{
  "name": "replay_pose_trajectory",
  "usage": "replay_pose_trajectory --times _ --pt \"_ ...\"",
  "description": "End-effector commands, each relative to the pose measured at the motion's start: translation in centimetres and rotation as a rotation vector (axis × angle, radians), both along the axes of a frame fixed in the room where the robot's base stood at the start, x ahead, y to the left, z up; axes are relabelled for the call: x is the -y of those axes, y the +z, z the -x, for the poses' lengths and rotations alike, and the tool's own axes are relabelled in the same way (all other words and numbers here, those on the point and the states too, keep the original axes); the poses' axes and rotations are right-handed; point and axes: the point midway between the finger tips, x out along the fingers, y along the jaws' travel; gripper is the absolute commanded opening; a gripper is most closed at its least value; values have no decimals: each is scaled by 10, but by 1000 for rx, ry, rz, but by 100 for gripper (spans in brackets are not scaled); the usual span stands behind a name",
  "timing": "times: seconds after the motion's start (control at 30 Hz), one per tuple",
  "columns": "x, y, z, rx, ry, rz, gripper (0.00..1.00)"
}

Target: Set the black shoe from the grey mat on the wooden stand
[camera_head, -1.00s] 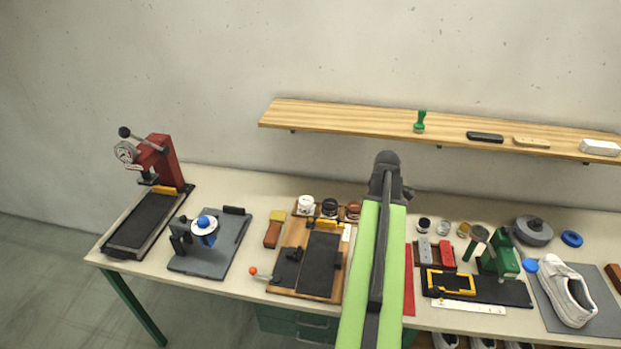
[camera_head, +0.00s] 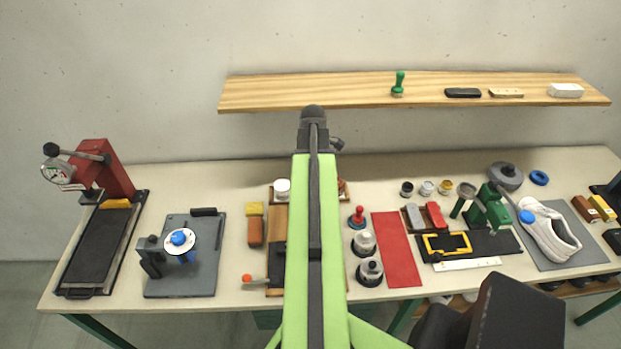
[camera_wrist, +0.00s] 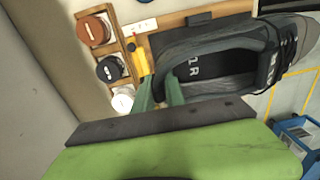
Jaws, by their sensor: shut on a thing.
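The black shoe (camera_wrist: 225,65) fills the upper middle of the wrist view. The wooden stand (camera_head: 279,222) is largely covered by my arm in the head view. In the wrist view its wooden edge (camera_wrist: 215,10) and yellow stop (camera_wrist: 140,62) show beside the shoe. I cannot tell whether the shoe touches the stand. The shoe and gripper are hidden in the head view.
A jar rack (camera_wrist: 128,48) stands close by the stand. A grey mat (camera_head: 575,247) at right bears a white shoe (camera_head: 548,232). Another grey mat (camera_head: 185,283) at left bears a blue-knobbed device. A red strip (camera_head: 397,250) lies right of my arm. A shelf (camera_head: 330,92) runs behind.

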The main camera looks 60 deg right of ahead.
Motion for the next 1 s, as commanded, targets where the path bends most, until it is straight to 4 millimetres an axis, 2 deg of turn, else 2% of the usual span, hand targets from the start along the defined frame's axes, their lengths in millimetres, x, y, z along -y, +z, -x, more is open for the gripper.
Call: replay_pose_trajectory --times 0.03,0.7,0.83,1.0 --pt "-1 -11 0 -1 1 -1 0" --pt "-3 -101 -3 0 7 -1 0" --pt "-3 -109 -4 0 8 -1 0" --pt "-3 -108 -4 0 8 -1 0"
